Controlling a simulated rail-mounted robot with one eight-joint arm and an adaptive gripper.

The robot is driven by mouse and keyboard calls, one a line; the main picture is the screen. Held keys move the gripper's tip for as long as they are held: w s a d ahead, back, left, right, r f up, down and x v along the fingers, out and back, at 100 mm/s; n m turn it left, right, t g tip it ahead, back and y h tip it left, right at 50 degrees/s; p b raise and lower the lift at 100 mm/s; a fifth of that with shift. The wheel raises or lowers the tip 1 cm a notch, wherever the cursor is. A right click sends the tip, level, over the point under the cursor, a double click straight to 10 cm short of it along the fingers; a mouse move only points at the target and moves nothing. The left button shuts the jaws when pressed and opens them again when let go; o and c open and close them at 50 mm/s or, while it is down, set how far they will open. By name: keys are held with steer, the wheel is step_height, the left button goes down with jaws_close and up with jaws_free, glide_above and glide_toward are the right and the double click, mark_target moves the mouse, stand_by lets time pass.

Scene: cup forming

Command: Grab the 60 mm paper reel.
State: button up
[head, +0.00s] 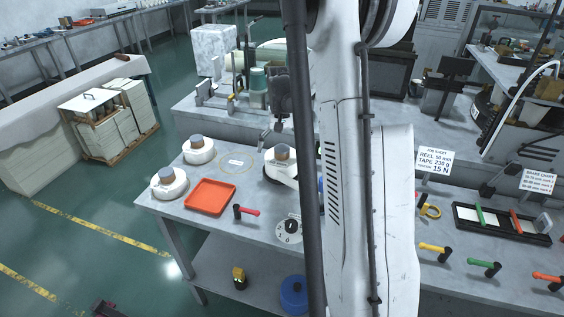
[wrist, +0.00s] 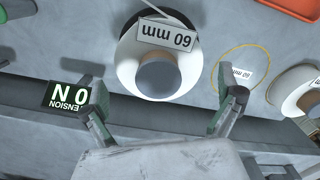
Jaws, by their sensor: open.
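The 60 mm reel is a white paper roll with a grey-brown core and a "60 mm" label. In the wrist view the reel (wrist: 134,70) is ahead of my gripper (wrist: 162,88), its core between the two fingertips in the picture. The fingers are wide apart and empty, and appear apart from the reel. In the head view the reel (head: 273,169) stands on the grey table, with my gripper (head: 270,131) above and behind it. My arm hides part of the scene to its right. A dark round base shows under the reel.
An orange tray (head: 211,196) lies front-left. Two other reels stand left (head: 199,156) (head: 169,189). A yellow ring marking (wrist: 220,72) with a "60 mm" label lies beside the reel. A tension display (wrist: 67,95) is near the left finger. A red-handled tool (head: 249,212) lies in front.

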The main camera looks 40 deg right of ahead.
mark_target(282, 157)
step_height(282, 157, down, 4)
steer(key=shift+s+f, duration=0.1)
steer(key=shift+s, duration=0.05)
steer(key=c, duration=1.3)
steer(key=shift+o, duration=0.2)
